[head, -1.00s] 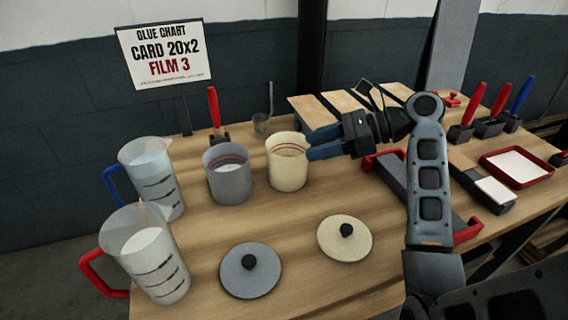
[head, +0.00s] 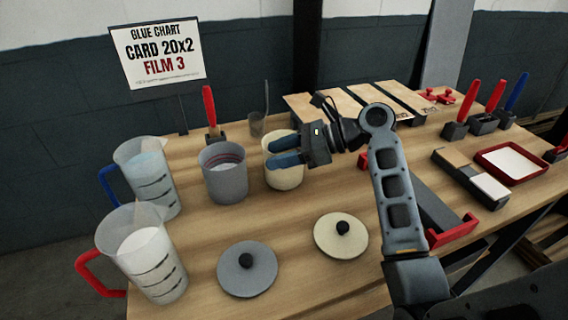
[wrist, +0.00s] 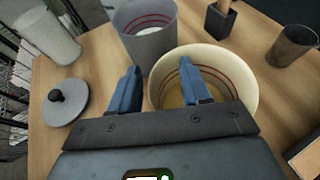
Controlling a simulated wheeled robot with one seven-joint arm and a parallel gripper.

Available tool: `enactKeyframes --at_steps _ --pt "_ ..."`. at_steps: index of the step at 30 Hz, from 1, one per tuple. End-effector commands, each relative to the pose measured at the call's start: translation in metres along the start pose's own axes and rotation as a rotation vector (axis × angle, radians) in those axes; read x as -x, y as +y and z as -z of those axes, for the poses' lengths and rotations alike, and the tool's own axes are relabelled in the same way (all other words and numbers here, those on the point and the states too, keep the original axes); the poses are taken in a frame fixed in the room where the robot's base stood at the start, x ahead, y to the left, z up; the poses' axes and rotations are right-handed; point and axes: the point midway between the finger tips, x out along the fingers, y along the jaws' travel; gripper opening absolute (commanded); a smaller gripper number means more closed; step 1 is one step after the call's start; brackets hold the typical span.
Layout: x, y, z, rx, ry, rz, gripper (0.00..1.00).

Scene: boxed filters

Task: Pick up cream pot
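The cream pot (head: 285,180) stands upright on the table, with red lines inside its rim and some contents at the bottom. My gripper (head: 270,155) is open at the pot's rim, its blue fingers overlapping the pot in the head view and hiding part of its opening. In the wrist view, one finger of my gripper (wrist: 159,68) is over the opening of the cream pot (wrist: 240,95). The other finger is outside it, to the left, so part of the pot's wall lies between them. I cannot tell whether either finger touches it.
A grey pot (head: 225,180) stands close to the left. Two jugs, one blue-handled (head: 150,180) and one red-handled (head: 140,260), stand further left. A cream lid (head: 341,246) and a grey lid (head: 240,285) lie in front. A small cup (head: 257,125) stands behind.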

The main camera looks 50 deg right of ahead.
Motion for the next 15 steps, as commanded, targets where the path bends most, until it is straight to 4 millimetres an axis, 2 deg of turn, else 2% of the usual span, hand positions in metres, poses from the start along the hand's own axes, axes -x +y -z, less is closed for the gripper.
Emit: enactKeyframes --at_steps 1,12,15 --pt "0.0002 0.0 0.0 0.0 0.0 0.0 0.42" --pt "0.0004 0.0 -0.0001 0.0 0.0 0.0 0.07" --pt "0.0004 0.0 -0.0001 0.0 0.0 0.0 0.0"
